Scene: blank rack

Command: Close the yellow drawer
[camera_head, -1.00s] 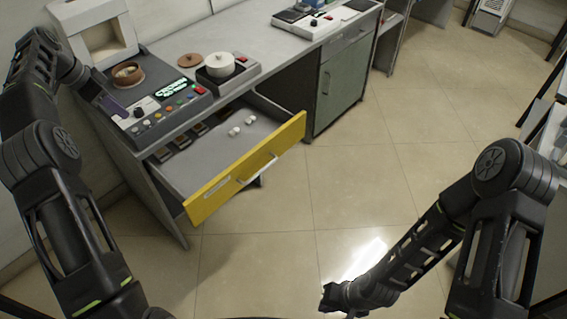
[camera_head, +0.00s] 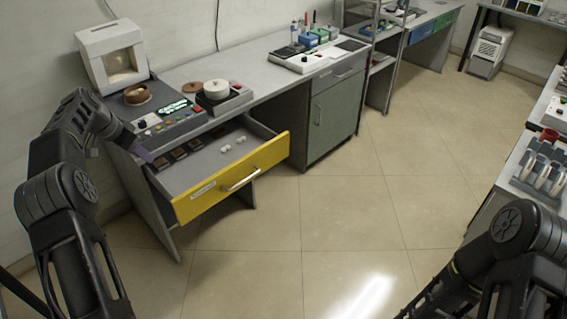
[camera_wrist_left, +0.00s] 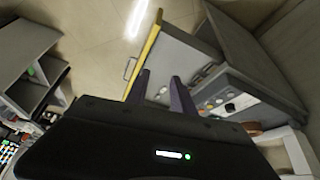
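The yellow drawer (camera_head: 215,186) is pulled out from under the grey desk at the left of the head view. Its front has a pale handle (camera_head: 241,180) and a label. Several small white items and dark pieces lie inside. In the left wrist view its yellow front (camera_wrist_left: 146,52) and handle (camera_wrist_left: 130,68) show just beyond the fingers. My left gripper (camera_head: 144,153) is near the desk's front left edge, by the drawer's inner left part; contact cannot be told. Its purple fingers (camera_wrist_left: 159,88) are apart with nothing seen between them. My right gripper is out of view.
A green cabinet (camera_head: 331,115) stands right of the drawer. The floor (camera_head: 300,215) in front is clear.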

